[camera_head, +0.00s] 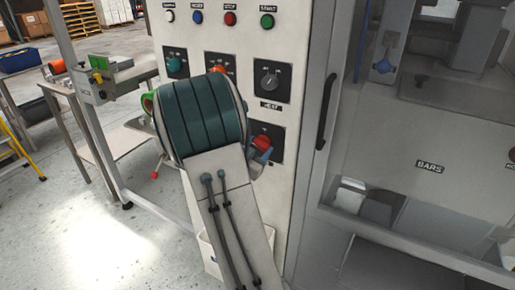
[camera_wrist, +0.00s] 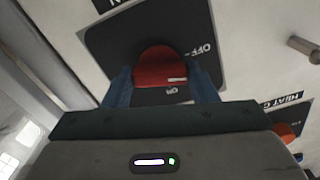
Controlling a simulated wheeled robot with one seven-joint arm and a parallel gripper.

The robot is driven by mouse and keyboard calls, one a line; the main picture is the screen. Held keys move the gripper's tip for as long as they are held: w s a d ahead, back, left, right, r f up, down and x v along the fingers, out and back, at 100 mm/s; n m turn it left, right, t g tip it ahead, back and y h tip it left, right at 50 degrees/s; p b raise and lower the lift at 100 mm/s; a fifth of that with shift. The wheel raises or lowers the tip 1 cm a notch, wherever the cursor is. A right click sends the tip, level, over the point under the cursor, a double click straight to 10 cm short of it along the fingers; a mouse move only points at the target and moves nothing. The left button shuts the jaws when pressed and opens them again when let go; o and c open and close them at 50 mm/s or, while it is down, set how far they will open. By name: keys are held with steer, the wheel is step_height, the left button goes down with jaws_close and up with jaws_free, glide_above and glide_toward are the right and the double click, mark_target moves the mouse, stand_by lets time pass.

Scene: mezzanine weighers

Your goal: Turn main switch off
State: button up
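The main switch is a red rotary knob (camera_wrist: 160,68) on a black plate, with OFF and ON lettering beside it in the wrist view. A small white mark on the knob lies close to the ON lettering. In the head view the red knob (camera_head: 262,142) shows low on the panel, just right of my wrist. My gripper (camera_wrist: 160,80) has one blue-grey finger on each side of the knob, very close to it. I cannot tell whether the fingers press on it. My arm hides part of the switch plate in the head view.
The pale control panel (camera_head: 285,50) carries other dials and a row of buttons above. A black door handle (camera_head: 326,112) stands to the right, next to a grey cabinet marked BARS. A metal peg (camera_wrist: 303,48) sticks out near the knob. Tables stand at the left.

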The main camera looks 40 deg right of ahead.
steer(key=shift+c, duration=1.2)
steer(key=shift+n+p, duration=0.4)
steer(key=shift+n, duration=1.5)
steer(key=o, duration=1)
steer(key=v, duration=1.4)
